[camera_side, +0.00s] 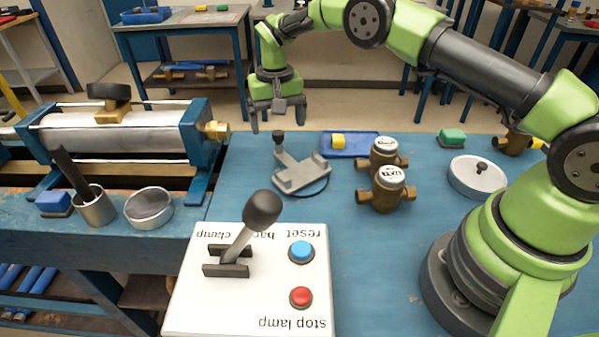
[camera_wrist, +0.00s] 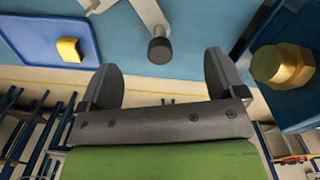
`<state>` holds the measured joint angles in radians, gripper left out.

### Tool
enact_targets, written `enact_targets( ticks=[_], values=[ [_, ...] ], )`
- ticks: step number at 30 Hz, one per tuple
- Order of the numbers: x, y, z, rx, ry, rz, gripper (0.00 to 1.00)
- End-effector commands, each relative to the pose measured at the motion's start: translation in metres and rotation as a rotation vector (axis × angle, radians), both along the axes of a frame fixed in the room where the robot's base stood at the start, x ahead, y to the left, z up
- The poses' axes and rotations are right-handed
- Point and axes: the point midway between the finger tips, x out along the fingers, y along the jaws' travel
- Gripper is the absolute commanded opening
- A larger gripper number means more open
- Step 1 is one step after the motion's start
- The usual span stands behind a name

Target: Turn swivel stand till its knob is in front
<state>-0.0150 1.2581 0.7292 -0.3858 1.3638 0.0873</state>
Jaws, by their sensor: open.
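The swivel stand (camera_side: 300,175) is a grey metal cross-shaped piece on a dark round base on the blue bench. Its black upright knob (camera_side: 278,141) is at the far left end of an arm in the side view. In the wrist view, the knob (camera_wrist: 160,50) shows at the end of the stand's pale arm (camera_wrist: 150,14), just beyond the gap between my fingers. My gripper (camera_side: 277,121) points down, open and empty, above and close to the knob. In the wrist view my gripper (camera_wrist: 163,80) has its two fingers wide apart. I cannot tell its exact height over the knob.
A blue tray (camera_side: 368,145) with a yellow block lies behind the stand. Two brass meters (camera_side: 386,190) stand to its right. A clamp bench with a brass fitting (camera_side: 216,130) is on the left. A white control box with a lever (camera_side: 262,212) stands in front.

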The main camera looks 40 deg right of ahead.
Motion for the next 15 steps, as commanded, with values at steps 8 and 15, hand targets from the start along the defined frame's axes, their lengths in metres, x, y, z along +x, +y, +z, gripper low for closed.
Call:
enact_targets(
  ticks=[8, 15],
  values=[
    [0.000, 0.000, -0.009, 0.000, 0.000, 0.000, 0.89],
    [0.000, 0.000, -0.017, 0.000, 0.000, 0.000, 0.89]
  ],
)
